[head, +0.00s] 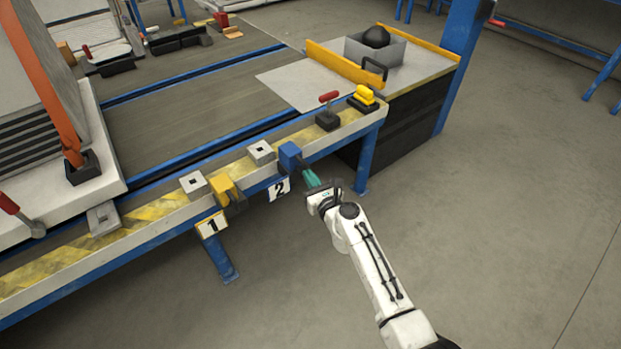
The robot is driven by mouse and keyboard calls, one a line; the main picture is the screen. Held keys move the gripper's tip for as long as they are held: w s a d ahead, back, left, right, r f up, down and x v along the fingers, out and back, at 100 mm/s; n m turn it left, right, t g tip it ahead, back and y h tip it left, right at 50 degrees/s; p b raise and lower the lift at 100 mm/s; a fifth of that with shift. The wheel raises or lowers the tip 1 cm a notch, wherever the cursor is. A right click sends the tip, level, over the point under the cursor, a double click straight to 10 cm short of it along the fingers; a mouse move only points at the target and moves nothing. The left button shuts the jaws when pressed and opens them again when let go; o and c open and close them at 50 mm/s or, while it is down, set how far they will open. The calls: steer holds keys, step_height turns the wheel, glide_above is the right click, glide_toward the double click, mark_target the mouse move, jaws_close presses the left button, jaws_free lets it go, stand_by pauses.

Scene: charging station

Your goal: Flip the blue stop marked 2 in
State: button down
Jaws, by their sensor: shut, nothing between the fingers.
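The blue stop (290,156) is a small blue block at the front edge of the bench, just above the white plate marked 2 (279,189). My gripper (311,178) is at its lower right, with teal fingers shut and empty. The fingertips are close to the stop; I cannot tell whether they touch it. The yellow stop (224,188) stands to the left, above the plate marked 1 (211,225).
Grey square sockets (261,152) sit on the striped bench edge (150,212) behind the stops. A red-handled lever (328,110) and a yellow button (364,96) stand to the right. A large grey unit (40,90) is at the left. The floor on the right is clear.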

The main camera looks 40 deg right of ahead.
mark_target(295, 162)
steer(key=w+b, duration=0.2)
steer(key=w, duration=0.3)
steer(key=shift+w+f, duration=0.1)
steer(key=shift+w, duration=0.35)
steer(key=shift+w+r, duration=0.1)
steer(key=shift+r, duration=0.15)
steer(key=shift+a, duration=0.1)
